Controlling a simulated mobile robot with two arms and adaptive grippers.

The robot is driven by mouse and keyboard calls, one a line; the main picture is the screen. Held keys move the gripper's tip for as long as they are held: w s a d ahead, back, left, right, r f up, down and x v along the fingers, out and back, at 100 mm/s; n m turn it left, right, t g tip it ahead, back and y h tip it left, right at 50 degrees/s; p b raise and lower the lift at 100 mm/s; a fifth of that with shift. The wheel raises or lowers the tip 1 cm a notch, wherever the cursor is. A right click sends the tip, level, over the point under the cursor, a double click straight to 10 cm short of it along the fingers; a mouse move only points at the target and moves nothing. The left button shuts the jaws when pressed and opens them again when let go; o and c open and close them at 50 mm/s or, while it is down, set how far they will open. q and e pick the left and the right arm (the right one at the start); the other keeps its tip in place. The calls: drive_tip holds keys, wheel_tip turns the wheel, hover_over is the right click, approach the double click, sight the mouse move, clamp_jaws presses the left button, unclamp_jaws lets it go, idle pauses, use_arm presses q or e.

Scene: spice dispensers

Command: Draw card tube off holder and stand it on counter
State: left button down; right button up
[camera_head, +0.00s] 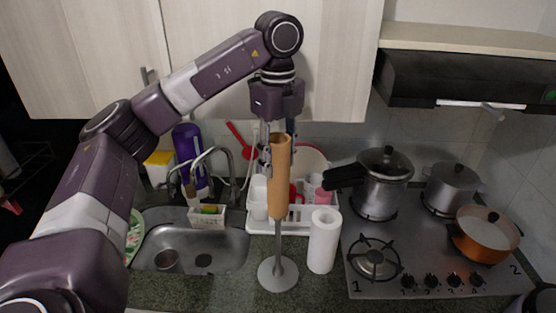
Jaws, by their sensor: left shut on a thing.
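The brown card tube (279,185) is upright around the upper part of the grey metal holder. The holder's lower rod shows below the tube, and its round base (278,273) stands on the dark green counter (215,285). My left gripper (268,150) points down from above and is shut on the tube's upper part. One finger is partly hidden behind the tube.
A white paper roll (322,240) stands right of the holder. A dish rack (258,215) with cups is behind, and the sink (192,240) is left. The stove (430,268) with pots is right.

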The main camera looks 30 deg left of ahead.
sight(278, 143)
use_arm(q)
drive_tip(key=shift+r, duration=2.05)
